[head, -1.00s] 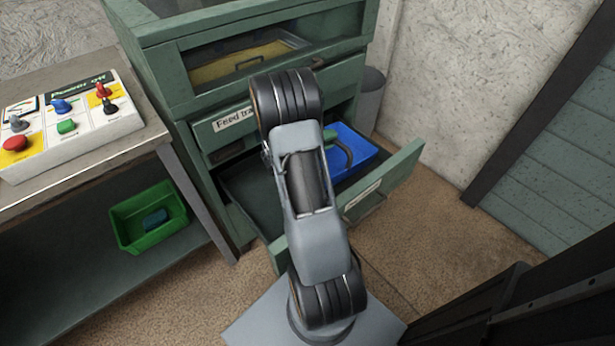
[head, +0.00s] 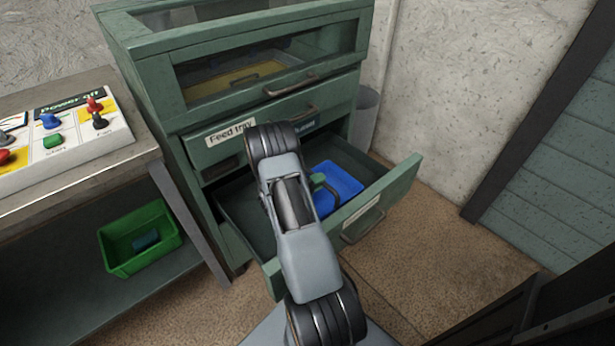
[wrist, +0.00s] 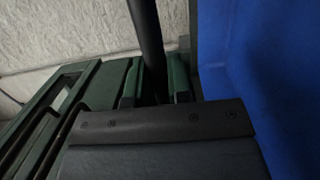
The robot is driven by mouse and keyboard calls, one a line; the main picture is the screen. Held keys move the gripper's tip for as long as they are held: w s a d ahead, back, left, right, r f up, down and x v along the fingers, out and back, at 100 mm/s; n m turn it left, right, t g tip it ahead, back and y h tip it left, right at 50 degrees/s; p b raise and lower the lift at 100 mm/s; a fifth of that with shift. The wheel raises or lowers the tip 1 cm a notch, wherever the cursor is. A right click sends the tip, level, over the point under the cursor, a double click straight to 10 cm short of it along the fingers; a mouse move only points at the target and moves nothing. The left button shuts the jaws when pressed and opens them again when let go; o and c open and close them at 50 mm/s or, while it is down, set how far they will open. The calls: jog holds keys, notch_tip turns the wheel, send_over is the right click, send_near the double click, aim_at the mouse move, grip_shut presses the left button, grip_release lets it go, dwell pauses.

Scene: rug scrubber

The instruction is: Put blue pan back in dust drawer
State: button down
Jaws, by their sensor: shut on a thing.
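The blue pan (head: 345,184) shows in the head view within the outline of the open dust drawer (head: 392,188), towards its right side. I cannot tell whether it touches the drawer floor. My gripper is mostly hidden behind my arm, with a green finger (head: 318,181) showing beside the pan. In the wrist view, my gripper (wrist: 155,88) is shut on a dark bar, which appears to be the pan's handle (wrist: 148,40). The pan's blue side (wrist: 245,70) fills the right of that view.
The feed tray drawer (head: 262,128) above is closed. A bench with a control panel (head: 70,135) stands at the left, with a green bin (head: 125,262) on its lower shelf. A grey bin (head: 366,112) stands behind the cabinet. The drawer's left part is empty.

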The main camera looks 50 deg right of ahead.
aim_at(308, 171)
jog(key=w, duration=0.5)
jog(key=shift+w+d+f+b, duration=0.1)
jog(key=shift+w+d+b, duration=0.05)
jog(key=shift+d+b, duration=0.2)
jog(key=shift+f+b, duration=0.2)
jog(key=shift+b, duration=0.1)
jog(key=shift+w+f, duration=0.1)
jog(key=shift+w, duration=0.15)
jog(key=c, duration=1.1)
grip_release()
jog(key=shift+o, duration=0.2)
jog(key=shift+f, duration=0.15)
